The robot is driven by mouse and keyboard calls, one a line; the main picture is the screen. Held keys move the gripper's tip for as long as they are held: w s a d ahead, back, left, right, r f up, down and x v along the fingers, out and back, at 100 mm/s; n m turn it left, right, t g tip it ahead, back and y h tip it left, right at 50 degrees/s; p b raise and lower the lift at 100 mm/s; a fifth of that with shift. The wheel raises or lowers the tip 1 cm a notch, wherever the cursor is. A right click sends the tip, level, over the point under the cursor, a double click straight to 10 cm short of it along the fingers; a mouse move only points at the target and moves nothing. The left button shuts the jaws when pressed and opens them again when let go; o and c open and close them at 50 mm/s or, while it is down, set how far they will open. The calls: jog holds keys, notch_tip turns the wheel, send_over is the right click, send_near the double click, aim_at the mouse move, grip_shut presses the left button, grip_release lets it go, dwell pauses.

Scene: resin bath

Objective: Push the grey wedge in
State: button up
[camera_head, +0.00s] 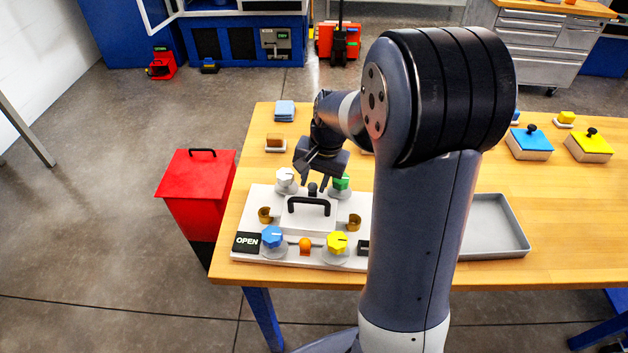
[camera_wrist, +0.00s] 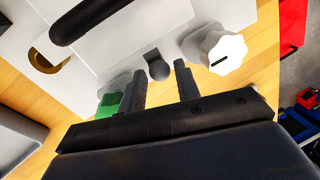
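The grey wedge shows as a dark grey rounded head (camera_wrist: 158,68) at the back edge of the white fixture (camera_wrist: 110,62), between the white and green knobs. In the head view the wedge (camera_head: 312,190) shows as a small dark piece behind the black handle (camera_head: 309,203). My gripper (camera_wrist: 161,70) is open and empty, its two dark fingers on either side of the wedge's head in the wrist picture. I cannot tell whether they touch it or hover above it. In the head view my gripper (camera_head: 316,184) points down over the fixture's back edge.
White (camera_head: 285,175), green (camera_head: 341,181), blue (camera_head: 272,237) and yellow (camera_head: 338,241) knobs stand close around on the fixture. An orange piece (camera_head: 305,245) is at its front, beside an OPEN sign (camera_head: 246,242). A grey tray (camera_head: 497,226) lies to the right.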

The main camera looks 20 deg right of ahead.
notch_tip(320, 180, up, 10)
jog(key=s+d, duration=0.1)
jog(key=shift+d, duration=0.35)
jog(key=f, duration=0.3)
jog(key=w+a+f, duration=0.1)
jog(key=f, duration=0.6)
jog(key=shift+w+a+f, duration=0.2)
jog(key=shift+w+f, duration=0.15)
jog(key=shift+w, duration=0.05)
jog(key=shift+s+d+r, duration=0.15)
jog(key=shift+s+r, duration=0.05)
jog(key=shift+r, duration=1.2)
